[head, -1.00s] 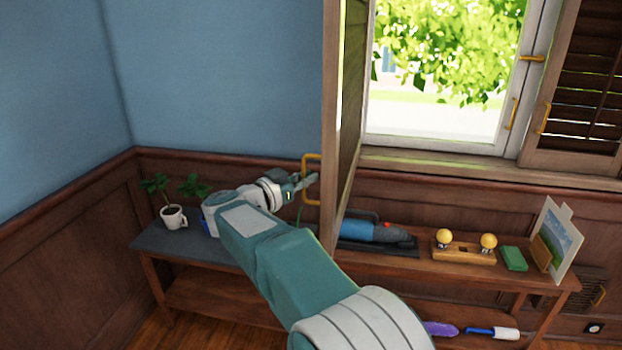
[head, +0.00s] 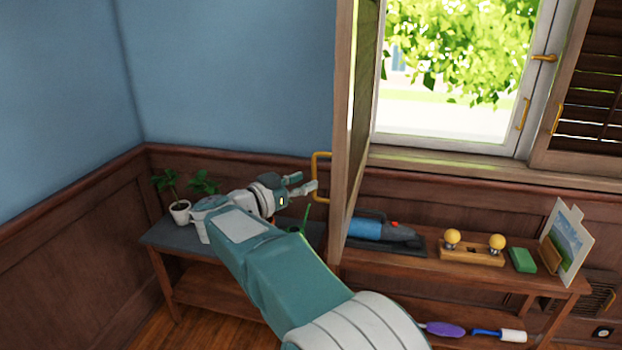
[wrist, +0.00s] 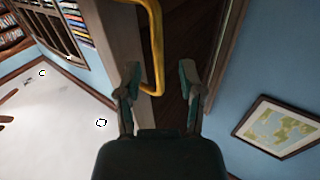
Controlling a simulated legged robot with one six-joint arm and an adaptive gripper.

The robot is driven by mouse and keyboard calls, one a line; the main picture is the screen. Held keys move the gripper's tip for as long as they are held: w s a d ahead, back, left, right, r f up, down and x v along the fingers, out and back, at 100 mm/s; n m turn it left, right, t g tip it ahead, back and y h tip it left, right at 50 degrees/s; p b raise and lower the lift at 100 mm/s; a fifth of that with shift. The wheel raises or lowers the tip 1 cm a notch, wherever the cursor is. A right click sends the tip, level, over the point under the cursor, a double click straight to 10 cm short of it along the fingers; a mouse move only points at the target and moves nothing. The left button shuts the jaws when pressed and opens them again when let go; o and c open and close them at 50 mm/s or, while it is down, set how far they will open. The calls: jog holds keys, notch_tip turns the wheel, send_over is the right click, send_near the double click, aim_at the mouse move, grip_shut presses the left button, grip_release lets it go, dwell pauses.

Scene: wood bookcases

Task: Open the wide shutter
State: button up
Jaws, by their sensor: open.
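The wide shutter (head: 354,130) is a wooden panel swung out from the window and seen nearly edge-on in the head view. Its yellow handle (head: 316,176) sits on its left side, and the handle also shows in the wrist view (wrist: 156,45). My gripper (head: 305,187) is open, with its fingers just left of and close to the handle. In the wrist view the gripper (wrist: 158,80) has its fingers apart, and the handle's lower end lies near the space between the tips. I cannot tell whether they touch it.
The window (head: 450,90) has a second, slatted shutter (head: 595,90) at right. A low shelf below bears a potted plant (head: 181,210), a blue tool (head: 380,230), a yellow-knobbed wooden block (head: 471,256), a green block (head: 522,260) and a picture (head: 565,243). A corner wall bounds the left.

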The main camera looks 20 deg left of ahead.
jog(key=v, duration=0.9)
jog(key=shift+a, duration=0.1)
